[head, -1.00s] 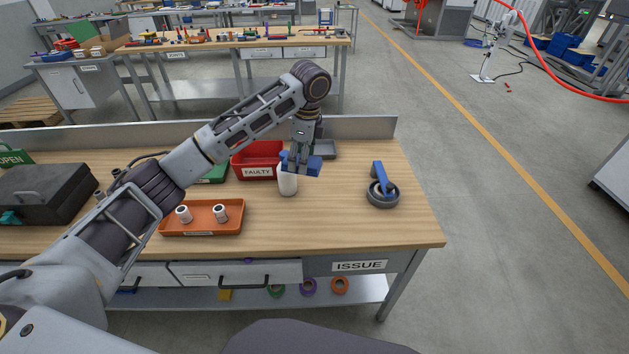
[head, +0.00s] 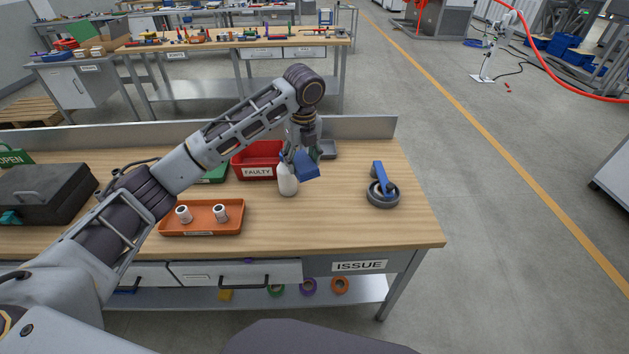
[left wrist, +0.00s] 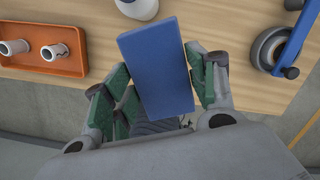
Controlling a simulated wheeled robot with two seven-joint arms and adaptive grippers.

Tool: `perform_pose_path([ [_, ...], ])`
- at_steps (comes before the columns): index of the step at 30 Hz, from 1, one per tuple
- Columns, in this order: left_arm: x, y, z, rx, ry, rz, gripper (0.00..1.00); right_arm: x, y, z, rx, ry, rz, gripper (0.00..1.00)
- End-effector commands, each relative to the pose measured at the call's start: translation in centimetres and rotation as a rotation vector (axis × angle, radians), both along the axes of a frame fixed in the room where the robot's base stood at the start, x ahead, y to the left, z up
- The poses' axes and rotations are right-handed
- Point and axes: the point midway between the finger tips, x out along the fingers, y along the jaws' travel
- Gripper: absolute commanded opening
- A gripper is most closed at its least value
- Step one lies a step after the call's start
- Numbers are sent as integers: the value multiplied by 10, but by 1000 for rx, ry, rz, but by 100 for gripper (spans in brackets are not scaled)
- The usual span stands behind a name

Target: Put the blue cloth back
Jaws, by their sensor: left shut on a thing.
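The blue cloth (head: 307,166), a folded flat block, is held in my left gripper (head: 302,154) above the workbench. It looks tilted and is close beside the white bottle (head: 288,182); I cannot tell whether they touch. In the left wrist view the cloth (left wrist: 155,65) lies between the green-padded fingers of my left gripper (left wrist: 160,80), which are shut on it. The cloth's lower end is partly hidden between the fingers there. My right gripper is not in view.
A red FAULTY bin (head: 256,172) and a grey tray (head: 327,150) stand behind. An orange tray (head: 230,228) with two white fittings is to the left. A tape dispenser-like grey ring with blue handle (head: 383,194) stands right. Bench (head: 330,225) is clear in front.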

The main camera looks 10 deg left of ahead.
Motion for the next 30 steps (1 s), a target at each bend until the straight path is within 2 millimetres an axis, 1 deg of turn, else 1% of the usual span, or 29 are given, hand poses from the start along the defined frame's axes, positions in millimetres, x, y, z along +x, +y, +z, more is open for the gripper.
perform_pose_path([
  [9,0,0,0,0,0,-262,35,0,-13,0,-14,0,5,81],
  [13,-1,0,0,0,1,-370,35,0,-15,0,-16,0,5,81],
  [21,0,-1,0,-1,-1,-582,35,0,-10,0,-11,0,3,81],
  [30,0,-1,0,0,0,-718,35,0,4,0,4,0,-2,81],
])
